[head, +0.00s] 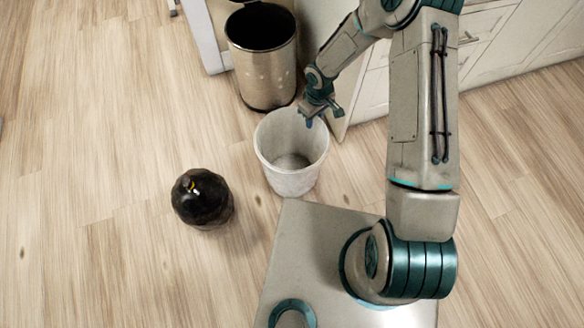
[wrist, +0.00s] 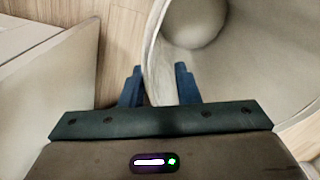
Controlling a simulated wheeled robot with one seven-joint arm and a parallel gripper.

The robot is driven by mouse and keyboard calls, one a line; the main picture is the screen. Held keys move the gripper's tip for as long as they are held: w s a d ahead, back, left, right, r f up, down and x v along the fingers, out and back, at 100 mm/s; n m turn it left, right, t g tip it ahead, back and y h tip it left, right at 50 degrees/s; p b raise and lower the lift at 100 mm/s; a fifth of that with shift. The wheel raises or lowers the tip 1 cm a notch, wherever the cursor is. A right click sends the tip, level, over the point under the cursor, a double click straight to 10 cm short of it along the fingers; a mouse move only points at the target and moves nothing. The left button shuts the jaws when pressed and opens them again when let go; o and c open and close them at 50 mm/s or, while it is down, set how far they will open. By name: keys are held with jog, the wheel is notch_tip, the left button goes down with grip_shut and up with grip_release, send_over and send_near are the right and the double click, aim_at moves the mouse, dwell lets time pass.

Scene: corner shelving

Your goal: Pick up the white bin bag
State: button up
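A white, open-topped, bucket-shaped thing (head: 290,180) stands upright on the floor in the head view. It looks empty, and I cannot tell whether it is the white bin bag itself or a bin lined with it. My gripper (head: 317,117) is at its far right rim. In the wrist view, the white wall and rim (wrist: 235,70) fill the right side. The two blue fingertips (wrist: 159,84) are apart, with the rim's edge showing between them. I cannot tell whether either finger touches it.
A metallic bin (head: 268,75) with a dark opening stands just behind the white container. A tied black bag (head: 202,200) sits on the floor to the left. White cabinets (head: 490,45) are close behind my arm at the right.

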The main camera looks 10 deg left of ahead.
aim_at(313, 131)
notch_tip(313, 131, down, 4)
jog(key=shift+s+d+f+b, duration=0.1)
jog(key=shift+s+b, duration=0.05)
jog(key=shift+b, duration=0.65)
grip_shut()
